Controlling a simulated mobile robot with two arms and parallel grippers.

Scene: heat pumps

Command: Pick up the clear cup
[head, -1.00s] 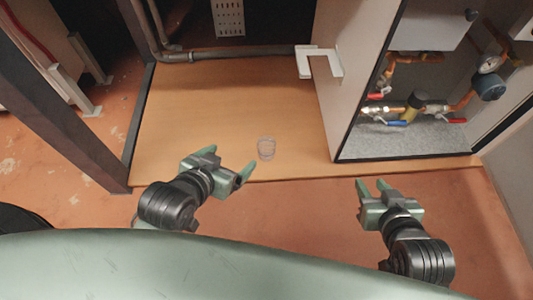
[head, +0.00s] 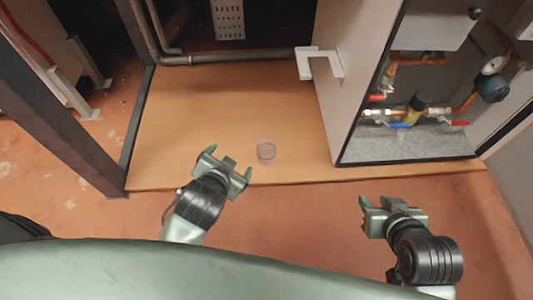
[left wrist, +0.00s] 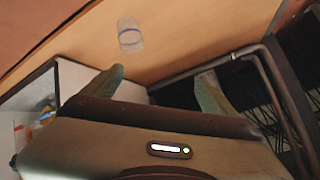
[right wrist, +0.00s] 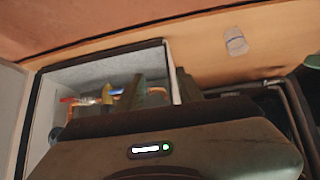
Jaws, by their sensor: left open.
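The clear cup (head: 266,152) stands on the wooden board (head: 205,110) near its front edge. It also shows in the left wrist view (left wrist: 130,36) and in the right wrist view (right wrist: 235,42). My left gripper (head: 229,163) is open and empty, just left of the cup and apart from it. My right gripper (head: 375,201) has a gap between its fingers and holds nothing. It is over the red floor, to the right of the cup and farther from it.
An open cabinet (head: 335,110) with pipes, valves and a gauge (head: 493,65) stands right of the cup. A white bracket (head: 320,62) juts from its side. A grey pipe (head: 235,56) runs behind the board. A dark post (head: 70,95) stands at the left. The board around the cup is clear.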

